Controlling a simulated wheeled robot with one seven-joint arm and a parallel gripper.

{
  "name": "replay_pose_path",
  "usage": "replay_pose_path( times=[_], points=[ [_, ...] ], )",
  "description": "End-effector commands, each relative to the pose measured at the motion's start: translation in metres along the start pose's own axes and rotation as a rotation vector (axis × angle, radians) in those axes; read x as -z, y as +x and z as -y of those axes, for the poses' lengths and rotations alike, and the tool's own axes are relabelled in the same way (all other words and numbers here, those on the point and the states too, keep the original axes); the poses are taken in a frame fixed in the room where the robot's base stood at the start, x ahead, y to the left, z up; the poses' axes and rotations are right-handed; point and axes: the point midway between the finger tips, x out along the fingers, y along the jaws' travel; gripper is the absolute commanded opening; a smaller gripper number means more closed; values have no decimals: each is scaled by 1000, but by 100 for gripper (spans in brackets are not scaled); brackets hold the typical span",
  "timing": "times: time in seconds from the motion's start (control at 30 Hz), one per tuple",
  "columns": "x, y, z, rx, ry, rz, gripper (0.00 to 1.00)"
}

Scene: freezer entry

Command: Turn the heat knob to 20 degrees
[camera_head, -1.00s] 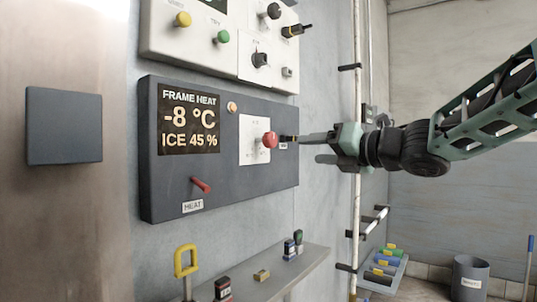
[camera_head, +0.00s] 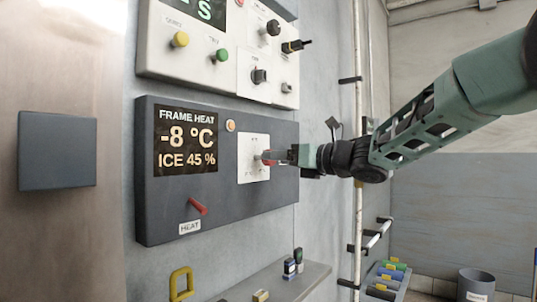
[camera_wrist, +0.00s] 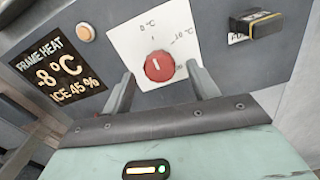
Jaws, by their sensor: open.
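The heat knob is a round red knob with a white mark (camera_wrist: 159,66) on a white dial plate (camera_wrist: 128,40) in the wrist view. The knob's mark points roughly upward there. My gripper (camera_wrist: 165,85) is open, with one finger on each side of the knob; whether they touch it I cannot tell. In the head view my gripper (camera_head: 268,156) is at the dial plate (camera_head: 248,177) and hides most of the knob. The display (camera_head: 185,141) reads FRAME HEAT, -8 °C, ICE 45 %.
A red lever (camera_head: 197,207) labelled HEAT sits low on the grey panel (camera_head: 160,222). An orange button (camera_head: 230,126) is beside the display. Another control panel (camera_head: 190,62) with several knobs is above. A shelf (camera_head: 312,277) with small items lies below.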

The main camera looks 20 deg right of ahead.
Motion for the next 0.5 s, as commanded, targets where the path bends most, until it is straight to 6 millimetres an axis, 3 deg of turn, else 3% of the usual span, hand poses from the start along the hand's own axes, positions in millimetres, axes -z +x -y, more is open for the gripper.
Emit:
replay_pose_path(
  times=[0.2,0.5],
  points=[
    [-1,32,-1,-2,1,-1,59],
    [0,42,0,1,1,0,59]
  ],
)
